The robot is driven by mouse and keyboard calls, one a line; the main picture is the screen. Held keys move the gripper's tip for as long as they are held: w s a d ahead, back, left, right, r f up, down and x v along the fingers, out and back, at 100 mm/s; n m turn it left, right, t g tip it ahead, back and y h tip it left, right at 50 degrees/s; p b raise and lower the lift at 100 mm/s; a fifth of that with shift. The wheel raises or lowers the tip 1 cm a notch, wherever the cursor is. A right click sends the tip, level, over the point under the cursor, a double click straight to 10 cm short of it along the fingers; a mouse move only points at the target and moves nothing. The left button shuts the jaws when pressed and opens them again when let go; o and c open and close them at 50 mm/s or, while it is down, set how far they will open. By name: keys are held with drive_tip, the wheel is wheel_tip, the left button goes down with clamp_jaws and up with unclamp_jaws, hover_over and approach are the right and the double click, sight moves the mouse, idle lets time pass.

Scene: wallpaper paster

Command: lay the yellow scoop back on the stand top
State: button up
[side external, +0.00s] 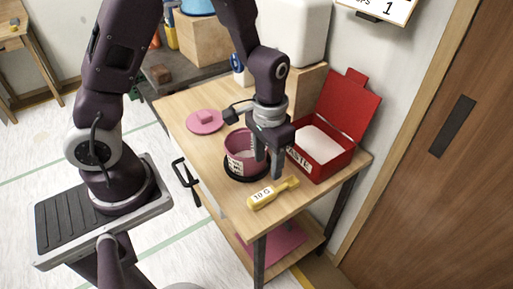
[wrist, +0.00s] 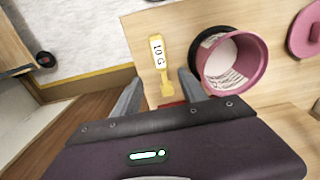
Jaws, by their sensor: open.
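The yellow scoop (side external: 264,196) lies flat on the wooden stand top (side external: 219,190), near its front edge, with a "10 G" label facing up. My gripper (side external: 268,172) is open and empty, pointing down above the stand beside the pink pot. In the wrist view the scoop (wrist: 157,50) appears beyond and between my open fingertips (wrist: 158,82), its narrow handle end toward me. No finger appears to touch the scoop; the exact height gap cannot be told.
A pink pot (side external: 234,152) with white contents sits on a black ring, close beside my fingers. An open red box (side external: 311,175) labelled "PASTE" stands to the right. A pink lid (side external: 204,121) lies at the back left. The front left of the top is bare.

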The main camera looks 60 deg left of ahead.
wheel_tip(320, 180, up, 8)
drive_tip(key=s+r+t, duration=0.1)
drive_tip(key=s+a+r+t, duration=0.2)
drive_tip(key=s+r+t, duration=0.2)
drive_tip(key=s+r, duration=0.8)
drive_tip(key=shift+s+a+r, duration=0.25)
drive_tip(key=shift+s, duration=0.95)
